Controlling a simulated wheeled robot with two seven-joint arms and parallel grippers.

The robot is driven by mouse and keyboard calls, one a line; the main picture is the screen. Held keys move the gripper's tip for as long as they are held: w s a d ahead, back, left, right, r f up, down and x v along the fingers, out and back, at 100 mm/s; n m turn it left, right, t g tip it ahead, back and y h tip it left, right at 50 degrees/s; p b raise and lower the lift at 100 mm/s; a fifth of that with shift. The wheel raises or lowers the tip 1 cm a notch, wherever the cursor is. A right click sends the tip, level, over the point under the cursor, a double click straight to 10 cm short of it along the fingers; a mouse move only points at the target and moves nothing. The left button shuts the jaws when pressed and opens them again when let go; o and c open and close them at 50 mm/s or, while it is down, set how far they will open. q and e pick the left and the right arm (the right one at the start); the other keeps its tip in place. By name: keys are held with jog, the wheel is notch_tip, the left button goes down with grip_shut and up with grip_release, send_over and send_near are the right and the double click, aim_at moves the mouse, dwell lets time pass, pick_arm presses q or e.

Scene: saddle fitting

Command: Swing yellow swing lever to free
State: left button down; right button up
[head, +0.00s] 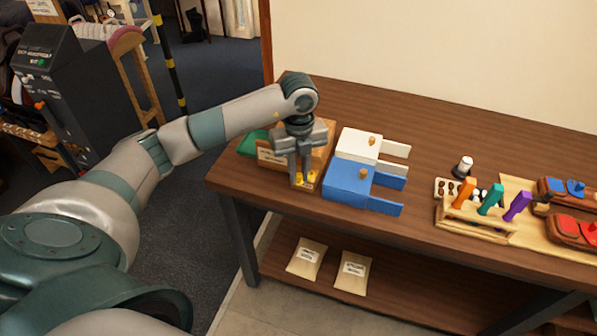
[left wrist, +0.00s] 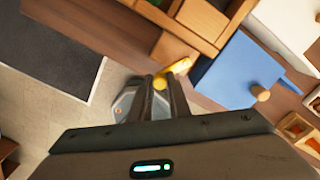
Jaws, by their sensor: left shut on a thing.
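The yellow swing lever (head: 312,177) is small and sits low at the front of the wooden holder on the table's left part. My left gripper (head: 302,184) points down at it and hides much of it. In the left wrist view the yellow lever (left wrist: 181,66) runs between the fingers of my left gripper (left wrist: 161,84). The fingers are shut on its rounded end, and its other end reaches toward the wooden holder (left wrist: 174,47). How far the lever is swung cannot be told. My right gripper is not in view.
A blue box (head: 347,180) and a white box (head: 357,144) stand just right of the gripper. A wooden rack with coloured handles (head: 490,200) stands farther right. Two labelled bags (head: 352,272) lie on the shelf below. The table's rear is clear.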

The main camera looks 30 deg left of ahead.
aim_at(299, 174)
pick_arm(q)
jog(key=c, duration=1.7)
grip_release()
jog(key=shift+o, duration=0.2)
jog(key=shift+r, duration=0.1)
jog(key=shift+r, duration=0.35)
notch_tip(299, 174, up, 17)
jog(key=b, duration=0.3)
jog(key=shift+f, duration=0.2)
